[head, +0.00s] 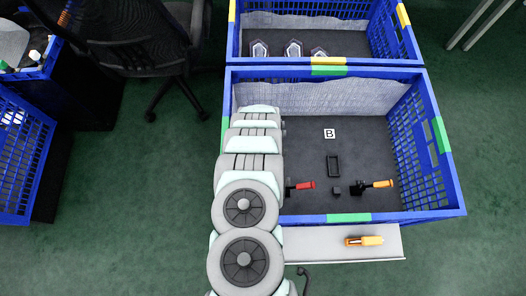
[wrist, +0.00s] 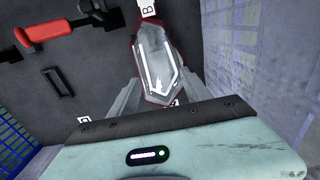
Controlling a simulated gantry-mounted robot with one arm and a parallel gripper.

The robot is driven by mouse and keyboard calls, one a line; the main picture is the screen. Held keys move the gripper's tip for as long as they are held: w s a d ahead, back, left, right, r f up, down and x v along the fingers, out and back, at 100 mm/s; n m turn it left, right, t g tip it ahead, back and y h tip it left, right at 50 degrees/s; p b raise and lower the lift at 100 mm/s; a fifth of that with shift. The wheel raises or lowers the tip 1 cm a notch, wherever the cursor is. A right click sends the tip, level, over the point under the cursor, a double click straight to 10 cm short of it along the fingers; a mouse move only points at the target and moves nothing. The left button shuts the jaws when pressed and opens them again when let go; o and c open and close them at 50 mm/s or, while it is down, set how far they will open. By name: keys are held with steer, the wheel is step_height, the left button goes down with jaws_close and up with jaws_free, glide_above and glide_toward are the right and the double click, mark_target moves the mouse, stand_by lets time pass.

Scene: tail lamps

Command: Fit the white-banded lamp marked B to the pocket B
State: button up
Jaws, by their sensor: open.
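In the wrist view a lamp (wrist: 154,62) with a clear faceted lens, white bands and a red rim lies between the fingers of my gripper (wrist: 160,88). My gripper is open; I cannot tell whether either finger touches the lamp. A white tag lettered B (wrist: 149,8) is at the lamp's far tip; I cannot tell whether it is on the lamp or on the surface. In the head view a B label (head: 329,133) lies on the floor of the near blue crate (head: 455,190). My arm hides my gripper and this lamp there. Pocket B's outline is not clear.
Several lamps (head: 293,49) stand in the far crate (head: 232,40). In the near crate are a red-handled tool (head: 304,185), an orange-handled tool (head: 380,184), a black frame (head: 334,166) and a small dark block (head: 337,191). Another orange tool (head: 364,241) lies on the front ledge.

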step_height(320, 180, down, 7)
steer(key=b, duration=0.3)
steer(key=shift+f, duration=0.1)
jaws_close()
stand_by(0.6)
stand_by(0.8)
